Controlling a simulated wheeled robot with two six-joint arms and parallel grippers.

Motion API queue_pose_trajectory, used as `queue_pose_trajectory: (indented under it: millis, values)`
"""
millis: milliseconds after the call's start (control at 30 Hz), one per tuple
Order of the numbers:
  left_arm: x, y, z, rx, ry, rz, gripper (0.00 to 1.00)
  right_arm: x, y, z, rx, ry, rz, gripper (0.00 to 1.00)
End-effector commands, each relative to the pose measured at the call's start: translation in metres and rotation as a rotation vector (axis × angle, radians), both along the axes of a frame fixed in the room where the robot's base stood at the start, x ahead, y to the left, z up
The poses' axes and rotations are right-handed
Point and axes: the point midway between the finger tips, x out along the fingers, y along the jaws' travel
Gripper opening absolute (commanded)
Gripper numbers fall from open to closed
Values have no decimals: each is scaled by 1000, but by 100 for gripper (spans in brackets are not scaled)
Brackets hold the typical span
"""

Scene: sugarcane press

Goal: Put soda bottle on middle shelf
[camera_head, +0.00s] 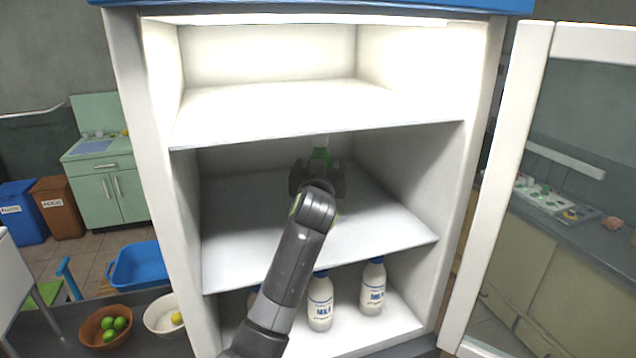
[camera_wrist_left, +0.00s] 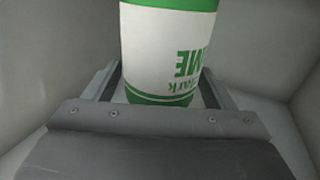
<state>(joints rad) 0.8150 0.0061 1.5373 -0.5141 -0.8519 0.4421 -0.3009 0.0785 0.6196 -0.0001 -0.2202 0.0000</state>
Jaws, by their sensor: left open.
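The soda bottle (camera_head: 321,156), green with a white label, is upright at the back of the middle shelf (camera_head: 240,225). In the left wrist view its label (camera_wrist_left: 165,45) fills the upper middle, with the print upside down. My left gripper (camera_head: 318,176) reaches into the middle compartment and hides the bottle's lower part. Its jaws are open, one on each side of the bottle, in the wrist view too (camera_wrist_left: 162,92). Whether the bottle's base touches the shelf is hidden. My right gripper is not in view.
The fridge door (camera_head: 505,180) stands open at the right. The top shelf (camera_head: 270,108) is empty. Milk bottles (camera_head: 372,287) stand on the bottom shelf (camera_head: 400,318). The middle shelf is otherwise clear. Fruit bowls (camera_head: 92,338) are at lower left.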

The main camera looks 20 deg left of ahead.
Motion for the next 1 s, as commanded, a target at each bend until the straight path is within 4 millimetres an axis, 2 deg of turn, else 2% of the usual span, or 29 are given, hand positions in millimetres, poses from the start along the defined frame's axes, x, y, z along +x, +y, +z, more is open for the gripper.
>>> queue_pose_trajectory:
  millis: [100,600,800,1000]
  values:
    - [-15,-3,-5,-3,-3,-1,77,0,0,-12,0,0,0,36]
    - [-89,-19,-4,-4,-3,-2,77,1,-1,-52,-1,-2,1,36]
    - [-107,-22,-2,-1,0,-1,77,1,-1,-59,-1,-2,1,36]
    - [-111,-23,-1,1,0,0,77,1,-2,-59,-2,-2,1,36]
